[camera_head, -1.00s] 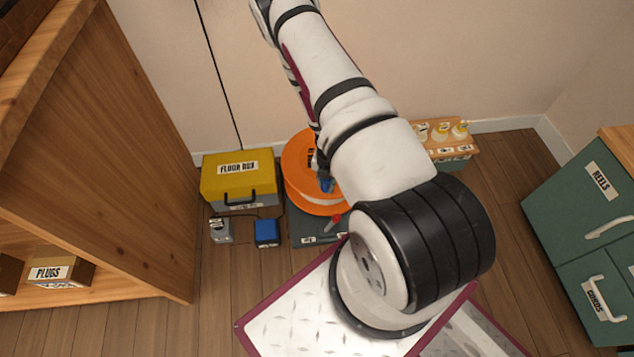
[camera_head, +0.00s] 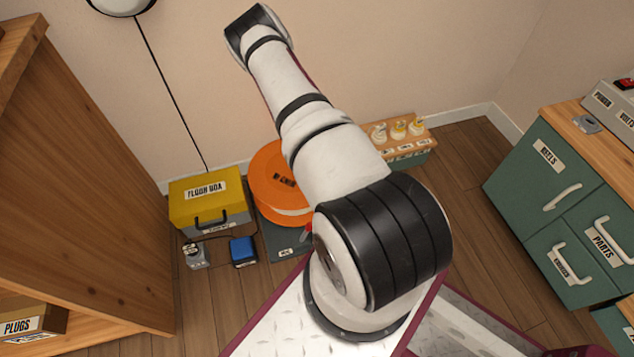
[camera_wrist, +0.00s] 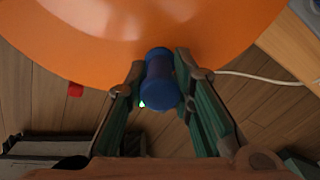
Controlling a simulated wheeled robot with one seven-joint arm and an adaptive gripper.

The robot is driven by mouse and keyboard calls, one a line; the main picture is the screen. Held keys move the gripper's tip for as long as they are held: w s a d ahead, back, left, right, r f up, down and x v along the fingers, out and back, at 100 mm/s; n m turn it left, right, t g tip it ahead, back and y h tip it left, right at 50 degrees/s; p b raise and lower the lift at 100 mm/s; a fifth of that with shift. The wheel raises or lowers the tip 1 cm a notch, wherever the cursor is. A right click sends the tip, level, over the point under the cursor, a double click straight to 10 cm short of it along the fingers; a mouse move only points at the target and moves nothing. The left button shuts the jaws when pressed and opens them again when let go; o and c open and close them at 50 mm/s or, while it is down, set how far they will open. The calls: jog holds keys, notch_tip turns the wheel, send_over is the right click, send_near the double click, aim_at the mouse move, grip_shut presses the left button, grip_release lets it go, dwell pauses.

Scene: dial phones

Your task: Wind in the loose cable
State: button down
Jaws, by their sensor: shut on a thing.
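The large orange reel (camera_head: 268,190) stands on a dark base against the wall, partly hidden by my arm in the head view. In the wrist view its orange disc (camera_wrist: 150,25) fills the top. My gripper (camera_wrist: 160,92) is shut on a blue cylindrical handle (camera_wrist: 159,75) at the disc, with one green-padded finger on each side. A thin white cable (camera_wrist: 268,79) runs out to the right past the fingers in the wrist view. In the head view my gripper and the handle are hidden behind my arm.
A yellow-topped floor box (camera_head: 205,205) stands left of the reel, with a small blue box (camera_head: 243,250) and a grey unit (camera_head: 196,255) in front. A wooden cabinet (camera_head: 85,180) is at left, green drawers (camera_head: 560,185) at right. A low bottle rack (camera_head: 405,143) stands behind my arm.

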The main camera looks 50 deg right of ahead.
jog(key=d+n, duration=0.1)
jog(key=w+d+n, duration=0.1)
jog(key=d+n, duration=0.1)
jog(key=shift+d, duration=0.1)
jog(key=shift+w+d+n, duration=0.5)
jog(key=shift+d+n, duration=0.15)
jog(key=shift+n, duration=0.15)
jog(key=c, duration=1.5)
grip_release()
jog(key=shift+d, duration=0.1)
notch_tip(320, 180, up, 12)
jog(key=shift+o, duration=0.2)
